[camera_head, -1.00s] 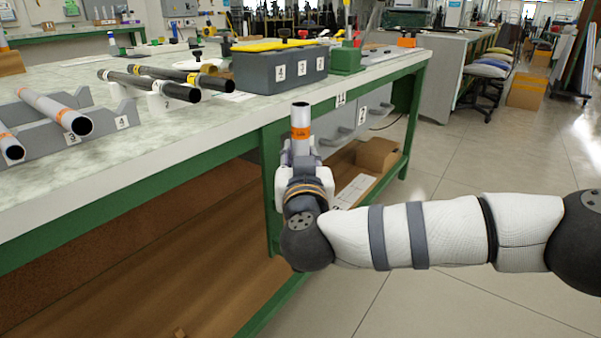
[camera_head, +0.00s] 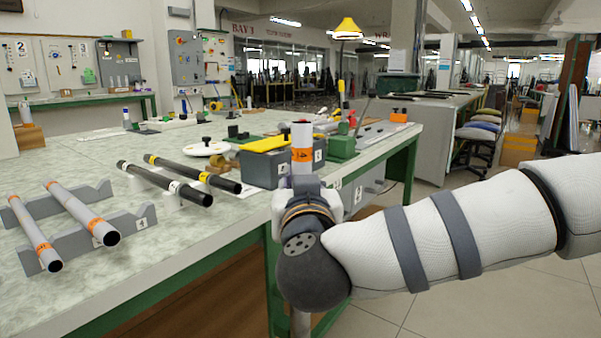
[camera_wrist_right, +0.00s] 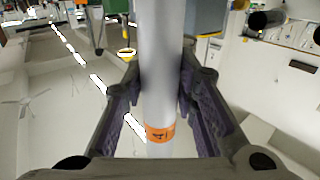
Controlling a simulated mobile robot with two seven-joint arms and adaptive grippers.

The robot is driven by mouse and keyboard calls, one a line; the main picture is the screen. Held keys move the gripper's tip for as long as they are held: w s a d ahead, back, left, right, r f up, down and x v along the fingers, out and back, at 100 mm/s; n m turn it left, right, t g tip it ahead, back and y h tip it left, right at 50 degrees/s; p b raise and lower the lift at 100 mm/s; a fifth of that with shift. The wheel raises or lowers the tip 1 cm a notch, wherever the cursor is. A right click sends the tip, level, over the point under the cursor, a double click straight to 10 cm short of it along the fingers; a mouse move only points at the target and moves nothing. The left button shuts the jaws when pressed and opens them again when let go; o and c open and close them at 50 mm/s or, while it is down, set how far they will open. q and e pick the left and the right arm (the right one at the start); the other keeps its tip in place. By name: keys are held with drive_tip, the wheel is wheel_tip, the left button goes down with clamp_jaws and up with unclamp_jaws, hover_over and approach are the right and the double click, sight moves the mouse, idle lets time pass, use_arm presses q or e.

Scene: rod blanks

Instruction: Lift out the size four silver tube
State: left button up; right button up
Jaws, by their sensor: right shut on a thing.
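The silver tube (camera_head: 302,134) with an orange band stands upright in my right gripper (camera_head: 305,187), which is shut on it. In the right wrist view the tube (camera_wrist_right: 161,60) passes between both dark fingers (camera_wrist_right: 161,105), and its orange band reads 4. My gripper holds it in front of the table's front edge, apart from the rack. A short length of tube shows below my wrist; its lower end is out of view. My left gripper is not in view.
Two silver tubes with orange bands (camera_head: 80,210) lie on a grey notched rack (camera_head: 125,225) at left. Black rods (camera_head: 165,183) lie behind it. A grey numbered block (camera_head: 262,170) with a yellow top stands behind my gripper. Open floor is at right.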

drive_tip(key=s+r+p, duration=0.2)
drive_tip(key=s+p, duration=0.2)
drive_tip(key=s, duration=0.8)
drive_tip(key=shift+d, duration=0.3)
